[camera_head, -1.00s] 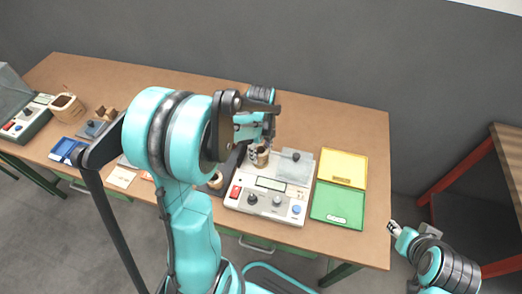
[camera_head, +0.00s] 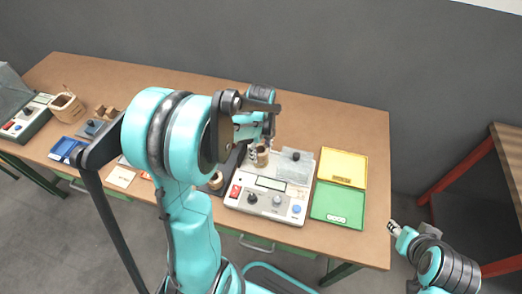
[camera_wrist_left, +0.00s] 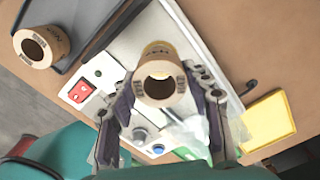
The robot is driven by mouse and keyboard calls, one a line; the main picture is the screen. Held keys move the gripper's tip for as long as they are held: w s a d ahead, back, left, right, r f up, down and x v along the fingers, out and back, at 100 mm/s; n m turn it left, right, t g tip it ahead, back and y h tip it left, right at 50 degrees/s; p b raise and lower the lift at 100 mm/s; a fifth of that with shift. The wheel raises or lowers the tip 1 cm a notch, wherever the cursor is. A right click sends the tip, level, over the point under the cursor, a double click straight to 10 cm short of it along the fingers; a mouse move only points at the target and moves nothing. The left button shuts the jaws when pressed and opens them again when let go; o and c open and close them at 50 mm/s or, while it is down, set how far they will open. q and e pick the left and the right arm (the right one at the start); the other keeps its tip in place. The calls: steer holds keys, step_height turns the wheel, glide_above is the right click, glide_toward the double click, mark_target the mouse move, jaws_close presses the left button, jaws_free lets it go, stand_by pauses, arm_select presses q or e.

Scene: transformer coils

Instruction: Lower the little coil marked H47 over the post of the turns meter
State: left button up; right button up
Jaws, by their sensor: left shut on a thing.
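My left gripper (camera_head: 262,149) is shut on a small brown cardboard coil (camera_head: 261,158). In the left wrist view the held coil (camera_wrist_left: 163,78) sits between the two fingers (camera_wrist_left: 165,100), its open bore facing the camera. The coil is at the rear part of the white turns meter (camera_head: 258,198), which has a red switch, display and knobs. I cannot make out the post under the coil, nor whether the two touch. My right gripper (camera_head: 394,229) is beyond the table's right end; its jaws are too small to judge.
Another brown coil (camera_wrist_left: 41,46) stands on a dark tray (camera_wrist_left: 78,57) left of the meter. A yellow tray (camera_head: 343,168) and a green tray (camera_head: 338,204) lie to its right. A wicker basket (camera_head: 66,106) and blue tray (camera_head: 63,150) are farther left. The table's back is clear.

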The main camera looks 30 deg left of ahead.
arm_select(q)
steer(key=shift+f, duration=0.2)
steer(key=shift+f+b, duration=1.3)
steer(key=o, duration=1.7)
steer(key=shift+r, duration=0.15)
step_height(320, 180, up, 8)
steer(key=p, duration=0.6)
steer(key=shift+f, duration=0.25)
steer(key=shift+f, duration=0.1)
